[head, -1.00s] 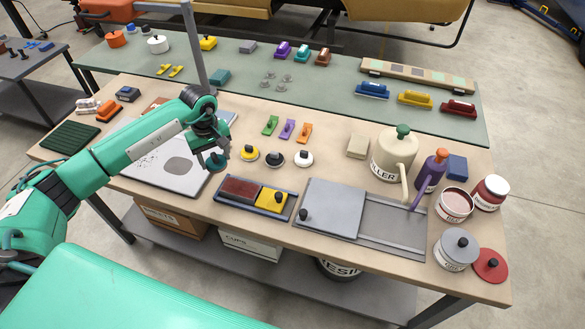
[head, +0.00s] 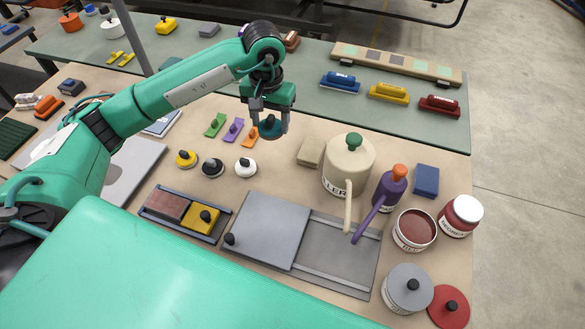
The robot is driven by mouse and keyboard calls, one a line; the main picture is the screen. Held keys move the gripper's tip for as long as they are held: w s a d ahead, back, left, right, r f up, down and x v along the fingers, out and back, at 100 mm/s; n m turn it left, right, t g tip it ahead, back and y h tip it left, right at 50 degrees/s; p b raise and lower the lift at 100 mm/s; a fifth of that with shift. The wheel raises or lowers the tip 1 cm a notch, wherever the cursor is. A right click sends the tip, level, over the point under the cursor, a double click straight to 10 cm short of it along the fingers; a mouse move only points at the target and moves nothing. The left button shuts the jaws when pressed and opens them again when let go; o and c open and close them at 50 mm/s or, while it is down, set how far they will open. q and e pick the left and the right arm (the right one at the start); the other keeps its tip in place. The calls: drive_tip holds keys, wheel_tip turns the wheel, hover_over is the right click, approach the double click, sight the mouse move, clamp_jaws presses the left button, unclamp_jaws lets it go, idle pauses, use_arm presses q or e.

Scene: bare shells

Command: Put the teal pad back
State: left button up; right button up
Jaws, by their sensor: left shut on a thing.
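My left gripper (head: 269,117) is shut on the teal pad (head: 270,130), a small round disc with a knob. It holds the pad up, over the bench near the orange clip; the exact height is hard to tell. On the bench, to the lower left of it, a row of similar round pads sits: a yellow pad (head: 186,159), a black pad (head: 211,168) and a white pad (head: 246,168). My right gripper does not show.
Green, purple and orange clips (head: 250,136) lie just left of the held pad. A beige block (head: 310,152), a tall cream filler can (head: 348,165) and a purple spouted bottle (head: 391,188) stand to the right. Bare wood shows right of the white pad.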

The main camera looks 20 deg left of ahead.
sight(269, 130)
use_arm(q)
drive_tip(key=shift+d+f, duration=0.1)
drive_tip(key=shift+f, duration=0.15)
drive_tip(key=f, duration=0.1)
drive_tip(key=f+p, duration=0.1)
drive_tip(key=f, duration=0.1)
drive_tip(key=f+p, duration=0.1)
drive_tip(key=f, duration=0.1)
drive_tip(key=shift+s+f, duration=0.1)
drive_tip(key=shift+s, duration=0.2)
wheel_tip(269, 130, down, 10)
drive_tip(key=p, duration=0.3)
drive_tip(key=shift+w, duration=0.15)
wheel_tip(269, 130, down, 4)
drive_tip(key=shift+r+p, duration=0.15)
drive_tip(key=shift+p, duration=0.75)
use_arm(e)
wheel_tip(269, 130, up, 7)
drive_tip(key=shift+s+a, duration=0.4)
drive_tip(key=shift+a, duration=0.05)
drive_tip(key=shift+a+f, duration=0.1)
use_arm(q)
drive_tip(key=shift+f+b, duration=0.35)
drive_tip(key=o, duration=0.9)
drive_tip(key=shift+r, duration=0.1)
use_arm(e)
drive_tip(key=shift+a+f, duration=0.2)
